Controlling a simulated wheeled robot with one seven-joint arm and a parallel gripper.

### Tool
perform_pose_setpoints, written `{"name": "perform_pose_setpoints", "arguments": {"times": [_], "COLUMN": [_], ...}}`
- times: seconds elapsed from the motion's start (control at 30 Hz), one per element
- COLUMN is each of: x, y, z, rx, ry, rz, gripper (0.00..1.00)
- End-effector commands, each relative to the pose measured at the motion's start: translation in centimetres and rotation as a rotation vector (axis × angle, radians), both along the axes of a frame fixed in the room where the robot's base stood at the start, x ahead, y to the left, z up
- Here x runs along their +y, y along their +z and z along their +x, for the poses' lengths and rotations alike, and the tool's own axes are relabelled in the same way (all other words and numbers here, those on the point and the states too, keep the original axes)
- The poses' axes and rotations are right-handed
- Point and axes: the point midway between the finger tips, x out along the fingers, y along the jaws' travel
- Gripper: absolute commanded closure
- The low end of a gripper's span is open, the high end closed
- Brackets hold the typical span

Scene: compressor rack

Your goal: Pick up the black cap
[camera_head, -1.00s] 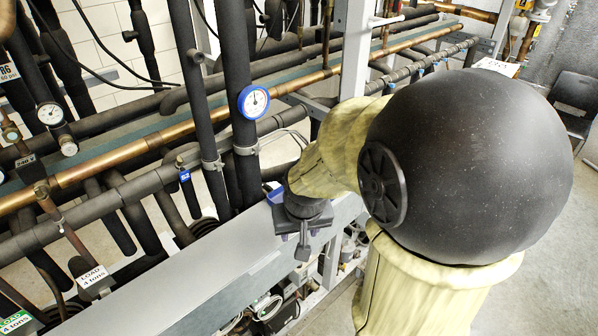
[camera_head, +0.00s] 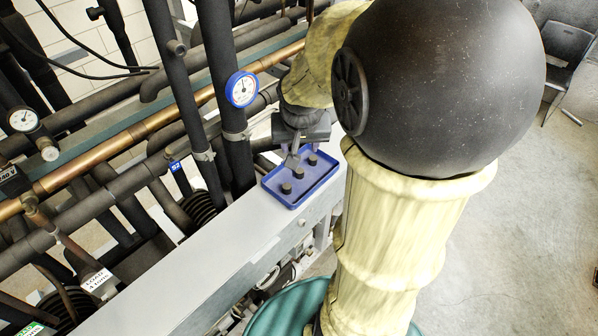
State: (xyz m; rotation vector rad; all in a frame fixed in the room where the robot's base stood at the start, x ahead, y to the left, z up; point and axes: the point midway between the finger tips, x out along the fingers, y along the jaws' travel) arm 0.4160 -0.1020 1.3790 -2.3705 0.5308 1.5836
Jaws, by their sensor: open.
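Several small black caps stand in a shallow blue tray (camera_head: 271,191) on the grey beam. Three show: a near-left cap (camera_head: 286,188), a middle cap (camera_head: 299,173) and a far-right cap (camera_head: 312,159). I cannot tell which one the task means. My gripper (camera_head: 292,160) is open, pointing down over the back part of the tray. Its fingers look empty and appear close to the middle cap; their exact height is unclear. My gripper hides part of the tray's back edge and could hide more caps.
The grey beam (camera_head: 190,268) is bare left of the tray. Dark vertical pipes (camera_head: 217,85) and a blue-rimmed gauge (camera_head: 242,89) stand close to the gripper's left. A copper pipe (camera_head: 120,143) runs behind. A green round rim (camera_head: 285,305) shows below.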

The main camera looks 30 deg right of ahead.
Motion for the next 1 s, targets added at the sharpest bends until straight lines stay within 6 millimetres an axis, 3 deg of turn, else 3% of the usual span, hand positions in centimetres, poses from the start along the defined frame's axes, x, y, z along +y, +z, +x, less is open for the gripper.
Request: {"name": "perform_pose_setpoints", "arguments": {"times": [0.7,1.0], "x": [-1.6,-1.8], "y": [-10.1,-10.8], "z": [3.7,4.0], "rx": [0.002,-0.001], "ry": [0.004,0.003], "rz": [0.003,0.002], "gripper": [0.53,0.53]}}
